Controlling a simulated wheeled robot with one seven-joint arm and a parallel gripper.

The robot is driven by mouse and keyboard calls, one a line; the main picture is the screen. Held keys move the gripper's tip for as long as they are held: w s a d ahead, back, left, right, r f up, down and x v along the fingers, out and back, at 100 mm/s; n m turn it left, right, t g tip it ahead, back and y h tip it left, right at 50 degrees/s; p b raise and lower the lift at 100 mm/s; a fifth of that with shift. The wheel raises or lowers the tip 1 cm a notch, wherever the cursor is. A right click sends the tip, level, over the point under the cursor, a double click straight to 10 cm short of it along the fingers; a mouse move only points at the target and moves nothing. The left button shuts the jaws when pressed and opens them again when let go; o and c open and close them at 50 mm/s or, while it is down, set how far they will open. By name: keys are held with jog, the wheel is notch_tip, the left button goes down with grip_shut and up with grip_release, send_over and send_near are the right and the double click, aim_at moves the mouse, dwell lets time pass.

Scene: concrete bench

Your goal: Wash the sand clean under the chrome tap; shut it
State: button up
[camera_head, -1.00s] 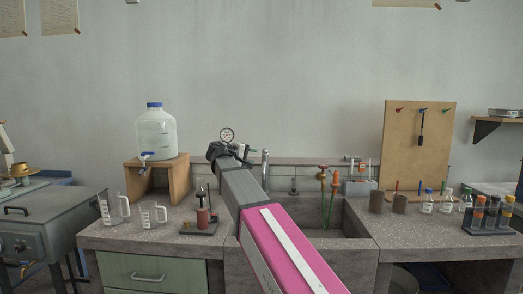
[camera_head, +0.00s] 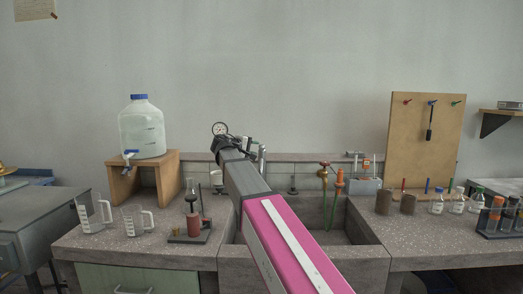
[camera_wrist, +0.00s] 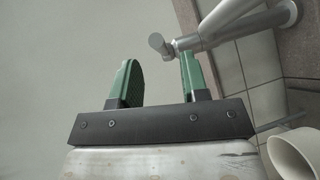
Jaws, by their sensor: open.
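The chrome tap (camera_head: 262,160) stands at the back of the stone sink (camera_head: 375,232), partly hidden by my arm. In the wrist view, its bare metal body and lever (camera_wrist: 225,28) enter from the upper right. My gripper (camera_wrist: 158,75) is open, with two green fingers apart. The lever's rounded tip shows in the gap between the fingertips, near the right finger; I cannot tell whether they touch. In the head view my gripper (camera_head: 250,144) is small and close beside the tap. No sand can be made out, and I cannot see whether water runs.
A pale cup-like vessel (camera_wrist: 297,153) shows at the wrist view's lower right. A brass tap (camera_head: 323,172) with a green hose stands right of my arm.

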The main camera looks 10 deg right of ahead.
jog(key=shift+x, duration=2.75)
jog(key=shift+r, duration=0.1)
grip_shut()
